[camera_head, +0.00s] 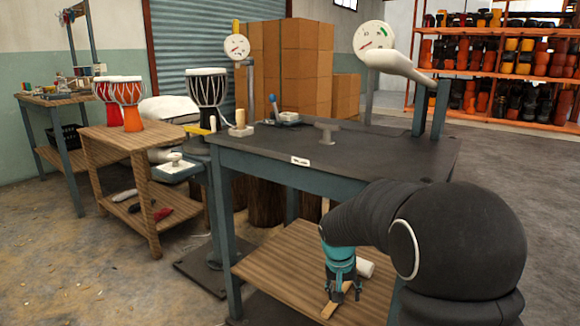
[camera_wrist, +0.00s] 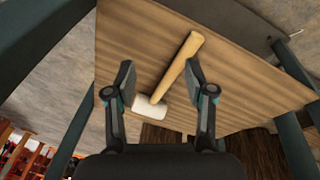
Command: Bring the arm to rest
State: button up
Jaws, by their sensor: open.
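My arm (camera_head: 380,225) reaches down in front of the dark-topped table (camera_head: 390,150) in the head view. My gripper (camera_head: 342,290) points down over the table's wooden lower shelf (camera_head: 285,255). In the wrist view my gripper (camera_wrist: 162,88) has its two fingers wide apart, with nothing clamped between them. A mallet with a white head (camera_wrist: 150,106) and wooden handle (camera_wrist: 182,68) lies on the shelf beyond the fingers. In the head view its white head (camera_head: 365,268) shows beside my gripper, which partly covers the handle.
Table legs (camera_head: 229,235) frame the shelf, and the tabletop overhangs it. A goblet drum (camera_head: 207,90) stands left of the table. Red-orange drums (camera_head: 128,100) stand on a wooden bench (camera_head: 140,135). A dial gauge (camera_head: 374,36) rises behind the table. Open floor (camera_head: 500,165) lies at right.

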jog(key=s+d+r+n+t+y+p, duration=0.1)
jog(key=s+r+p, duration=0.4)
jog(key=s+r, duration=0.7)
jog(key=s+r+n+t+y+p, duration=0.1)
jog(key=s+r+p, duration=0.4)
jog(key=s+r, duration=0.7)
jog(key=shift+s+d+t, duration=0.4)
jog(key=shift+s+t, duration=0.5)
jog(key=shift+s, duration=1.65)
jog(key=shift+r, duration=0.1)
